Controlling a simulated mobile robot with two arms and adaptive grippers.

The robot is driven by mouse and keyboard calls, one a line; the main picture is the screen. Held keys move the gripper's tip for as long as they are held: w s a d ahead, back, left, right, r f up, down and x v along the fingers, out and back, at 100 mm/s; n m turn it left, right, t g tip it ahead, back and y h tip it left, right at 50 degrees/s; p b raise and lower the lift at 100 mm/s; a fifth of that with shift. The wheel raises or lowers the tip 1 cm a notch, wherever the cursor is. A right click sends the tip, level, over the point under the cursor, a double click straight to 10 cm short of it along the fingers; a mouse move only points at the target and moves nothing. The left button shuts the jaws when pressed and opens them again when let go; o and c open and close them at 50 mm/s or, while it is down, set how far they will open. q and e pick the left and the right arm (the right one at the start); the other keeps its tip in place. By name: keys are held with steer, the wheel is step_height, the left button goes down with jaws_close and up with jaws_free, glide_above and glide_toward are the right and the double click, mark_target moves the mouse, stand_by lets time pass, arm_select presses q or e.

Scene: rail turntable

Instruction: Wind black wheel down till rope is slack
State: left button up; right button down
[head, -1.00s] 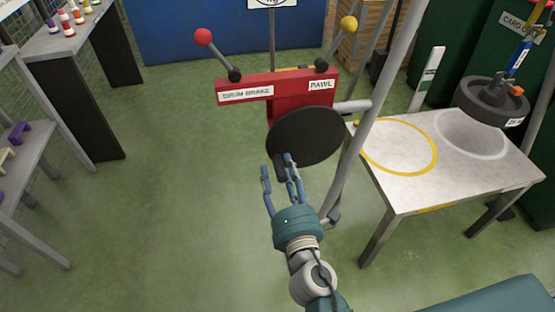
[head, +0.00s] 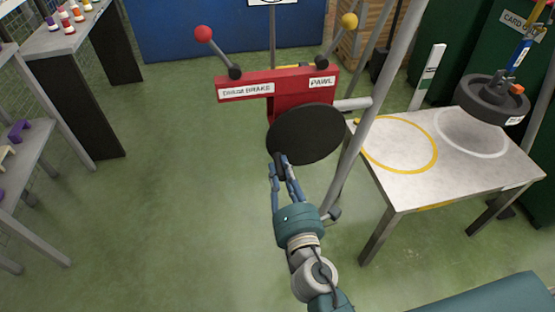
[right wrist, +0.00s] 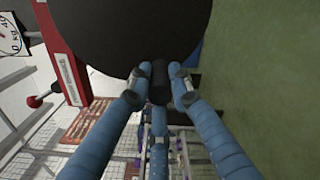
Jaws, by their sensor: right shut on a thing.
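The black wheel (head: 306,134) is mounted on the front of the red winch frame. Its handle knob (right wrist: 159,84) sits at the wheel's lower left edge in the head view. My right gripper (head: 284,162) is shut on this knob, with its blue fingers on either side of it in the right wrist view. A dark ring-shaped weight (head: 488,106) is at the right, over the white table (head: 400,175), below a blue and orange hanging fitting (head: 521,54). The rope itself is not clear. My left gripper is out of view.
A red-knobbed lever (head: 204,34) stands by the drum brake label and a yellow-knobbed lever (head: 349,21) by the pawl label. A grey post (head: 376,110) rises right of the wheel. Floor left of my arm is clear.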

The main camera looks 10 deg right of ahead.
steer(key=shift+d+f+n, duration=0.3)
steer(key=shift+f+n, duration=0.1)
steer(key=shift+f, duration=0.1)
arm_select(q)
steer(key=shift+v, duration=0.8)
arm_select(e)
steer(key=shift+d+f+n, duration=0.2)
steer(key=shift+f+n, duration=0.1)
steer(key=shift+n, duration=0.1)
